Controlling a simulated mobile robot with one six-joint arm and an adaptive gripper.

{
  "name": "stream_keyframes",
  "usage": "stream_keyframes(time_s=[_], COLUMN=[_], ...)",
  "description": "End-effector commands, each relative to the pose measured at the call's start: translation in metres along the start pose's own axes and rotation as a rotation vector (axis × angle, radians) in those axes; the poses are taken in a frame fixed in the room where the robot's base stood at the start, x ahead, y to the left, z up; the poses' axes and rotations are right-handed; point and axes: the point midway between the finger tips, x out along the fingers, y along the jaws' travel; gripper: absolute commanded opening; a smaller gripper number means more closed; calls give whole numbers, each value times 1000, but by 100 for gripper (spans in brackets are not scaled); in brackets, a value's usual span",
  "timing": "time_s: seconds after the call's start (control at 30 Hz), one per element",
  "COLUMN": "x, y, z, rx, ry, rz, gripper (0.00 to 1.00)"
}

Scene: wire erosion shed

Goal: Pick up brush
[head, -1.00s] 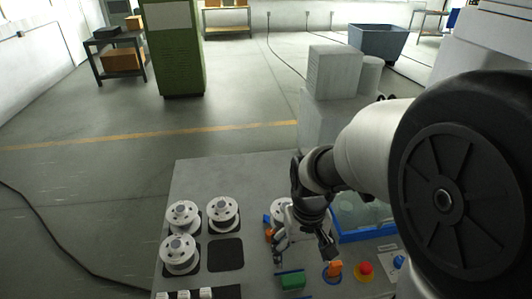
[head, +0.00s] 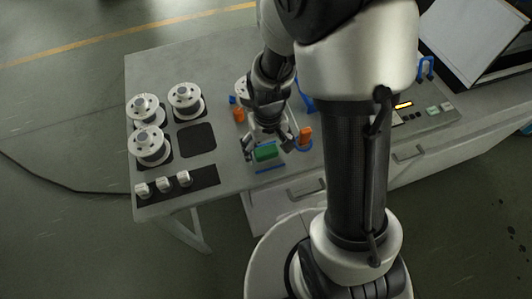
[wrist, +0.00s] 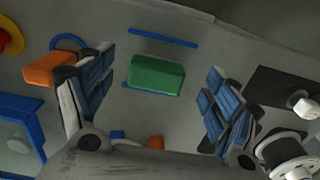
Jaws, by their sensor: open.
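A green block (head: 265,153), which seems to be the brush, lies on the grey table; I cannot make out bristles. In the wrist view the green block (wrist: 157,75) lies between two blue strips on the table. My gripper (head: 269,142) is open and empty, pointing down close to the block. In the wrist view my gripper (wrist: 158,64) has one finger on each side of the block, with gaps between. I cannot tell how high the fingertips are above the table.
An orange piece (head: 305,134) in a blue ring stands right of the gripper, close to one finger. Another small orange piece (head: 239,115) is behind it. White spools (head: 186,100) and small white parts (head: 164,184) are at left. A dark empty pad (head: 197,139) lies between.

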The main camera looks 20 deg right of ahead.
Motion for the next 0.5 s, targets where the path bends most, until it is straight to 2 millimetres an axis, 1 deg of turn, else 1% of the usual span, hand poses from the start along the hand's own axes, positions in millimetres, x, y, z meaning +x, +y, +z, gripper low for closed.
stream_keyframes(time_s=[0.03,0.1,0.2,0.3,0.5], x=[12,23,36,42,41], y=[1,1,1,1,1], z=[0,-1,-1,-2,-2], rx=[1,0,0,0,0], ry=[-3,-4,-3,-1,0], rz=[0,0,0,0,0], gripper=[82,82,82,82,82])
